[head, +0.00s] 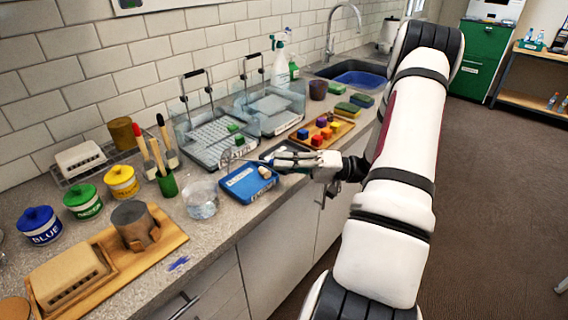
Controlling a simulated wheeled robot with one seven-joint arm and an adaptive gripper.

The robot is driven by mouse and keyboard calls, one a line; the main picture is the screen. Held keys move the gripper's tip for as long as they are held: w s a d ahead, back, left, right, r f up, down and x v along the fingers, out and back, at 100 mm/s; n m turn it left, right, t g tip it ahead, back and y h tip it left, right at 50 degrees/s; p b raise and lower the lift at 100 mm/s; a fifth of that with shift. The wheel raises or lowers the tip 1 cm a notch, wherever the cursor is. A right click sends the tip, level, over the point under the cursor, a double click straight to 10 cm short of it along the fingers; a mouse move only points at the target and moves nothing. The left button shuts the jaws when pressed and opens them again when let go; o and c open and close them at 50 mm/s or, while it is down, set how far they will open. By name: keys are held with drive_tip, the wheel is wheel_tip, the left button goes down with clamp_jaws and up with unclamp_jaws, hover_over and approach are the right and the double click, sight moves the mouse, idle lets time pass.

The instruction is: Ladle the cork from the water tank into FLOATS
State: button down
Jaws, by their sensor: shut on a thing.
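My gripper (287,158) is shut on the dark handle of a ladle. The ladle's round wire-like head (232,158) reaches left, by the front side of the nearer clear tank (205,152); I cannot tell if it is over the rim. The blue tray (240,187) has a white label, too small to read surely, and lies just below the ladle. A small pale tan piece (264,171), perhaps the cork, sits at its right end. A green block (233,127) shows at the nearer tank. Whether the ladle head holds anything is unclear.
A second clear tank (290,113) stands behind. A wooden tray of coloured blocks (325,135) is to the right. A clear bowl (201,200) and a green cup of brushes (167,186) stand left of the blue tray. The counter's front edge is close.

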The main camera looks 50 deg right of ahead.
drive_tip(key=shift+r+p, duration=1.9)
drive_tip(key=shift+r, duration=1.65)
drive_tip(key=shift+f, duration=0.1)
